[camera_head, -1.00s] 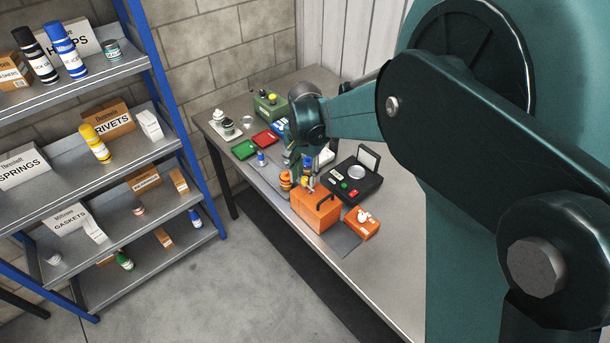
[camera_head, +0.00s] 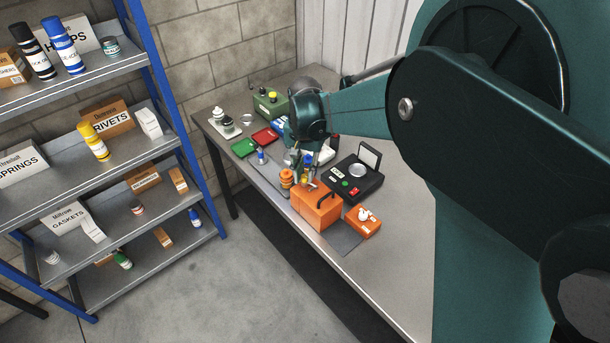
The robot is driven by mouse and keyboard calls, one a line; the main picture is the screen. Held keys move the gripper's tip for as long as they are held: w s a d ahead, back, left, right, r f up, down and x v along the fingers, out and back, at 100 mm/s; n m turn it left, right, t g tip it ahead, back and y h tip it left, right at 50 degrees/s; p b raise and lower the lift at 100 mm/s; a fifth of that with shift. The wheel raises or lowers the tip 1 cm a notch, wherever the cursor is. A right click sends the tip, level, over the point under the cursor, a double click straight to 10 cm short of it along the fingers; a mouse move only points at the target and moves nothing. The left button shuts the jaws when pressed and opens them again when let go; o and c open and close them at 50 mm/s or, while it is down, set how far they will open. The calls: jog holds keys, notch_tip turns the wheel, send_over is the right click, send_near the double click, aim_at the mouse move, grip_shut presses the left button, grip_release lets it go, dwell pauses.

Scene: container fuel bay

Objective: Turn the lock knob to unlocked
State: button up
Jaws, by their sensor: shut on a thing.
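An orange container (camera_head: 316,208) with a black carry handle (camera_head: 326,194) stands near the front edge of the workbench. My gripper (camera_head: 306,180) points down at the back left of its top. Its fingers look closed on a small part there, which I take to be the lock knob. The fingers mostly hide that part, and its lock position cannot be read.
A small orange box with a white knob on top (camera_head: 363,215) sits at the right. A black case with a round white dial (camera_head: 358,172) is behind. An orange stacked object (camera_head: 286,178) stands close left. Green (camera_head: 244,148) and red trays (camera_head: 265,137) lie farther back.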

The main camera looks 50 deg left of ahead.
aim_at(305, 176)
jog(key=n+b, duration=0.1)
jog(key=n, duration=0.2)
jog(key=shift+f+n+b, duration=0.1)
jog(key=shift+n+b, duration=0.2)
jog(key=shift+b, duration=0.1)
jog(key=n+b, duration=0.1)
jog(key=n, duration=0.2)
jog(key=shift+n, duration=0.3)
jog(key=n+b, duration=0.2)
jog(key=n, duration=0.4)
jog(key=shift+n, duration=0.3)
jog(key=o, duration=0.9)
jog(key=shift+r, duration=0.2)
jog(key=shift+r, duration=5.9)
